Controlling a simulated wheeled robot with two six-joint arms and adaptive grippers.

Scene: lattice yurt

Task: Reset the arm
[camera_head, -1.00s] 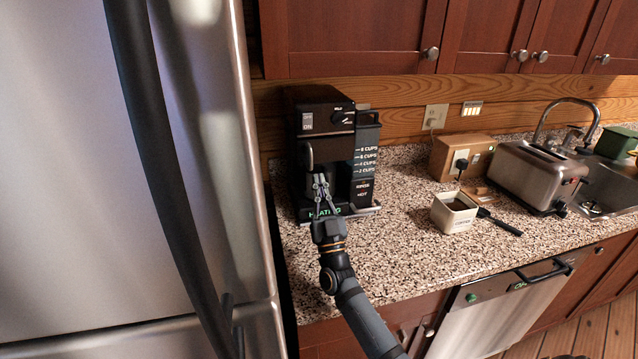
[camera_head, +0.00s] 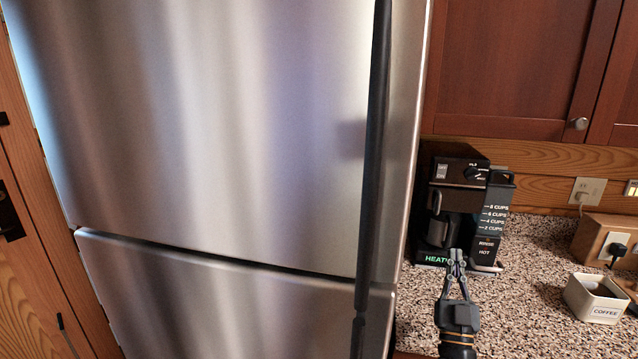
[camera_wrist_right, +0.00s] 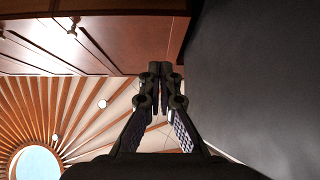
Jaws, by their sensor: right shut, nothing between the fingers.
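My right gripper (camera_head: 456,258) is in the lower right of the head view, in front of the coffee maker and pointing up. Its fingers are together with nothing between them. The right wrist view also shows the fingers (camera_wrist_right: 160,75) closed and empty, against the upper cabinets and the yurt roof. My left gripper is in neither current view.
A steel fridge (camera_head: 220,130) with a dark vertical handle (camera_head: 372,150) fills the left and middle. The black coffee maker (camera_head: 465,180) stands on the speckled counter (camera_head: 540,325). A white coffee box (camera_head: 596,300) sits at the right, below a wooden outlet box (camera_head: 592,240).

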